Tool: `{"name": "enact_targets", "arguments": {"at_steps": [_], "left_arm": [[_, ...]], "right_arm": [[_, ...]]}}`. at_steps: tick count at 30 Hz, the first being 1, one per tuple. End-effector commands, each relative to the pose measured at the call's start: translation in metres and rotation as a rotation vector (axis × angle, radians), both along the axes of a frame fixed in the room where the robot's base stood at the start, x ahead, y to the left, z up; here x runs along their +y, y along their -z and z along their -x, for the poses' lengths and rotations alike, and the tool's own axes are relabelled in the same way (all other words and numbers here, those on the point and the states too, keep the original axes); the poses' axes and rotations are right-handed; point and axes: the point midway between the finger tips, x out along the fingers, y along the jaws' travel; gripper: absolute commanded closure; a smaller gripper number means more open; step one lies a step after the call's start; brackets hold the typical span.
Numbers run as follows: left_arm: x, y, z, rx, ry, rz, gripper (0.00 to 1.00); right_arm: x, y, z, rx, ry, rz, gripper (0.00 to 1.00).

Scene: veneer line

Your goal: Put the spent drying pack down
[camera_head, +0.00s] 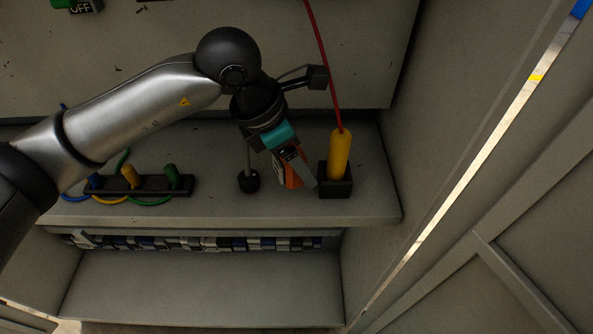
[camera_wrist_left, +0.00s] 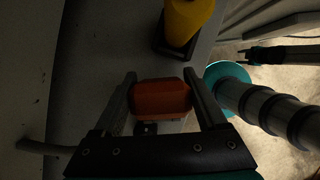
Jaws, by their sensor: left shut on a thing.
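My left gripper (camera_head: 296,170) reaches down from above over the grey shelf (camera_head: 225,207), between a small black round base and a yellow handle. It is shut on an orange block, which I take for the drying pack (camera_head: 291,176). In the left wrist view the orange pack (camera_wrist_left: 162,98) sits between the two fingers (camera_wrist_left: 162,100), one on each side. In the head view a finger and the wrist partly cover it. I cannot tell whether its underside touches the shelf.
The yellow handle (camera_head: 339,153) stands in a black holder (camera_head: 335,183), close right of the gripper, with a red cable rising from it. The small black base (camera_head: 249,181) is close left. A black rack (camera_head: 138,186) with blue, yellow and green plugs stands further left. The shelf's front strip is clear.

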Motion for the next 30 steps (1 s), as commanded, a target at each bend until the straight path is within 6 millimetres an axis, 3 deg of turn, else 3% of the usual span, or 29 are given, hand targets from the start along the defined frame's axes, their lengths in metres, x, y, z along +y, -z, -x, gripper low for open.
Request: {"name": "enact_targets", "arguments": {"at_steps": [6, 18, 19, 25, 30], "left_arm": [[0.0, 0.031, 0.0, 0.002, -0.001, -0.001, 0.84], [0.0, 0.035, 0.0, 0.0, 0.001, 0.0, 0.84], [0.0, 0.035, 0.0, 0.0, 0.001, -0.001, 0.24], [0.0, 0.034, 0.0, 0.0, 0.001, -0.001, 0.02], [0.0, 0.034, 0.0, 0.0, 0.001, -0.001, 0.0]], "right_arm": [[-0.005, 0.005, -0.007, -0.012, 0.002, 0.005, 0.5], [-0.004, 0.007, -0.017, -0.026, 0.003, 0.004, 0.5], [-0.005, 0.007, -0.017, -0.027, 0.003, 0.005, 0.5], [-0.004, 0.006, -0.017, -0.027, 0.004, 0.004, 0.5], [-0.004, 0.006, -0.017, -0.027, 0.003, 0.004, 0.5]]}}
